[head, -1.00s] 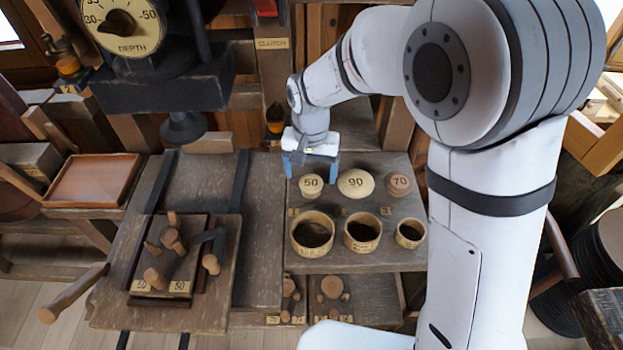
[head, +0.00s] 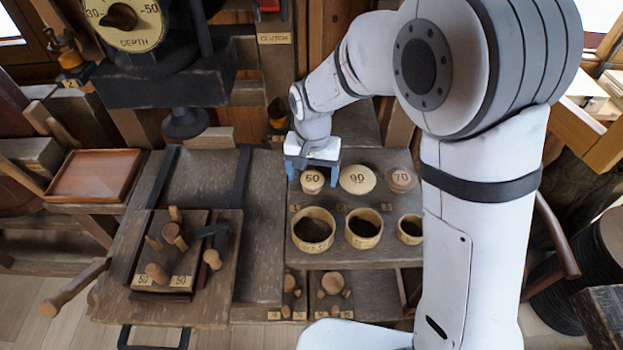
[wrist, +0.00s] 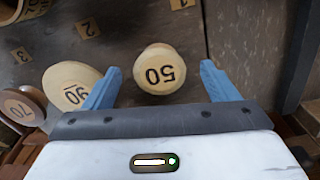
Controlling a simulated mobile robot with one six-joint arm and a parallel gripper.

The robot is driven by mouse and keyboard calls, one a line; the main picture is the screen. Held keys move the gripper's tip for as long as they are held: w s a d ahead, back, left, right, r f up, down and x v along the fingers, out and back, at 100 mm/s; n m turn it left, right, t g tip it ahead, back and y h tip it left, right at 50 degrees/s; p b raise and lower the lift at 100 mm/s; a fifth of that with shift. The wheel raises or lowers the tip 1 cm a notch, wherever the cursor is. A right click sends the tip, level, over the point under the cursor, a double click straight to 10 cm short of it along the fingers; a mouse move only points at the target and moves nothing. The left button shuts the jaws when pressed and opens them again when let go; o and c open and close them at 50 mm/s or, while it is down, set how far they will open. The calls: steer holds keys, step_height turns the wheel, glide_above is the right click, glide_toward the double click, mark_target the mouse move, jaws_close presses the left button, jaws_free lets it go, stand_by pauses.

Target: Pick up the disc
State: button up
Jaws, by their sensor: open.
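Three round discs stand in a row on the dark wooden shelf: a pale one marked 50 (head: 312,181), a larger pale one marked 90 (head: 357,180) and a reddish-brown one marked 70 (head: 402,180). My gripper (head: 312,172) is open and empty, at the back edge of the 50 disc in the head view. In the wrist view the 50 disc (wrist: 160,70) lies between and just ahead of my spread blue fingers (wrist: 160,85). The left finger appears close to the 90 disc (wrist: 75,85). I cannot tell the height gap.
Several round wooden cups, such as the large one (head: 313,230), stand in front of the discs. To the left is a board (head: 190,250) with pegs, and an empty reddish tray (head: 95,175). A dial machine (head: 160,80) overhangs the back left.

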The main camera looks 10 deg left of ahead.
steer(key=shift+c, duration=0.6)
steer(key=c, duration=0.9)
steer(key=shift+c, duration=0.2)
